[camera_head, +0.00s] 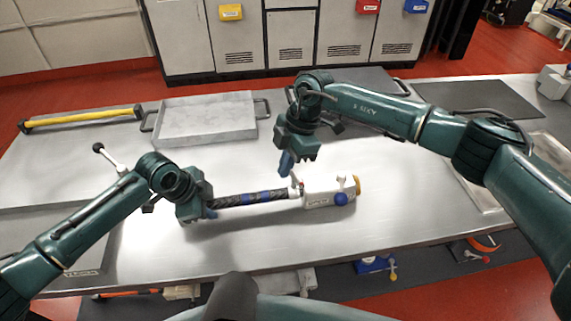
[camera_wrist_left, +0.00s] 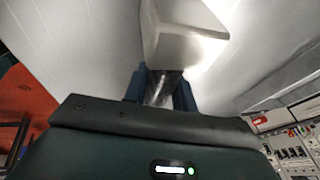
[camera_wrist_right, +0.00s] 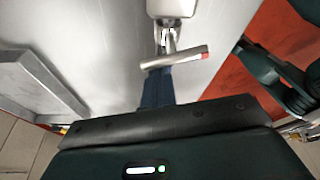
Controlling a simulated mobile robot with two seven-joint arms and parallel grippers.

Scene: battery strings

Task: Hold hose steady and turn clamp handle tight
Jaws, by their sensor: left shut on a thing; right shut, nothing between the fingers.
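A dark braided hose (camera_head: 250,197) with blue bands lies across the table, its right end at the white unit (camera_head: 320,192) with a blue knob. My left gripper (camera_head: 210,212) is shut on the hose near its left end. The hose also shows between the fingers in the left wrist view (camera_wrist_left: 161,88). The clamp handle (camera_wrist_right: 172,58), a metal bar with a red tip, stands at the unit's hose end. My right gripper (camera_wrist_right: 156,88) is shut and empty beside the handle; whether its fingers touch the bar I cannot tell.
A grey metal tray (camera_head: 207,120) stands behind the hose. A dark mat (camera_head: 478,100) lies at the back right. The table front is clear.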

